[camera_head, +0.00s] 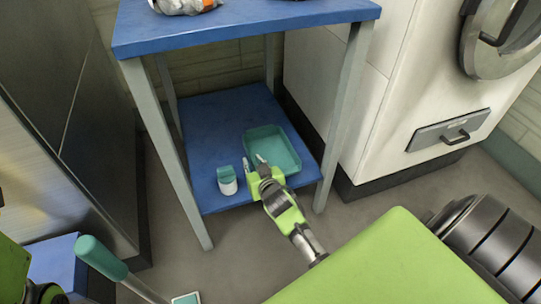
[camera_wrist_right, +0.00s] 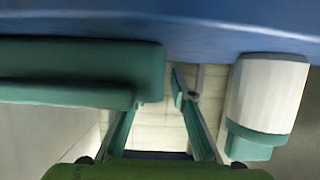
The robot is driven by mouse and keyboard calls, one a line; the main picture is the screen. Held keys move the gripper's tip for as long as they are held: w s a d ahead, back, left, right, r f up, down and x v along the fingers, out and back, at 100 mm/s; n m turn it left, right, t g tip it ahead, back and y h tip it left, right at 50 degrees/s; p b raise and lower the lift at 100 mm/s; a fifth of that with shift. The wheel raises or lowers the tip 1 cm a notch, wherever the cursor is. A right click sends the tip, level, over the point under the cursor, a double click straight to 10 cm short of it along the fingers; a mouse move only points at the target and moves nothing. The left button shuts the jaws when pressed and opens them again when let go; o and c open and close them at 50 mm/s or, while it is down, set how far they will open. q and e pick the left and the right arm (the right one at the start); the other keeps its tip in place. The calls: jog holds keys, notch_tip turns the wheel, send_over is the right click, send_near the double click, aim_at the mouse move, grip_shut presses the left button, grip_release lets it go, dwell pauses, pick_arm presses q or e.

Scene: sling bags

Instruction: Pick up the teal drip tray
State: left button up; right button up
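The teal drip tray (camera_head: 285,152) lies flat on the blue lower shelf of a table. In the right wrist view, the tray (camera_wrist_right: 80,62) fills the upper left. My right gripper (camera_head: 254,162) is open at the tray's near left corner. One finger reaches over the tray and the other stands outside its wall. In the right wrist view (camera_wrist_right: 157,102), the tray's edge hides the left fingertip; contact is unclear. A green and black part of my left gripper (camera_head: 42,291) shows at the bottom left; its fingers are not visible.
A white container with a teal lid (camera_head: 227,182) stands left of the tray, close to my right gripper. The table's legs and blue top (camera_head: 240,32) frame the shelf. A white machine (camera_head: 385,100) stands right. A teal handle (camera_head: 100,257) shows at lower left.

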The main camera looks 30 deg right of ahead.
grip_shut()
